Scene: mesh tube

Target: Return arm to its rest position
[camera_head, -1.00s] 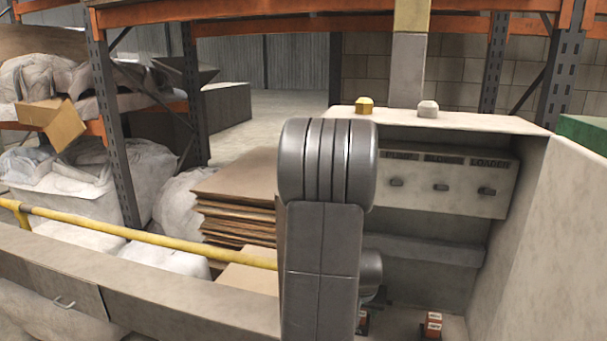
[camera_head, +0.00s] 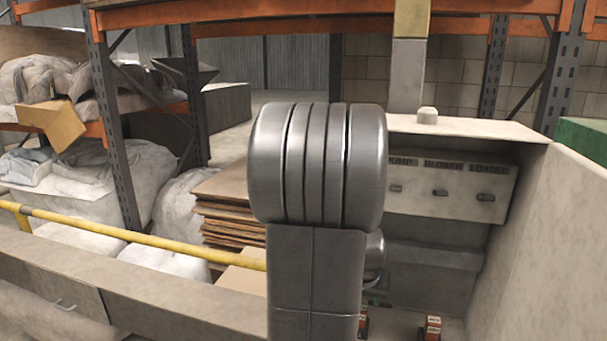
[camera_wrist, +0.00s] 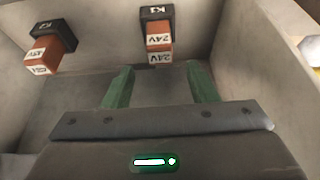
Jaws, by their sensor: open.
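My gripper (camera_wrist: 161,88) shows in the wrist view with its two green fingers apart and nothing between them. Beyond the fingertips, a red-brown block marked 24V (camera_wrist: 159,45) with a black top stands by the light wall. In the head view my grey arm stands upright in the middle and hides part of the bay. The gripper itself is hidden there. A red block (camera_head: 432,328) shows low at the right of the arm.
A panel with labels PUMP, BLOWER and LOADER (camera_head: 447,188) is on the back wall of the light bay. A pale side wall (camera_head: 525,240) closes it at right. A yellow rail (camera_head: 130,236) runs along the left. Stacked brown sheets (camera_head: 222,205) and white sacks (camera_head: 180,205) lie behind it.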

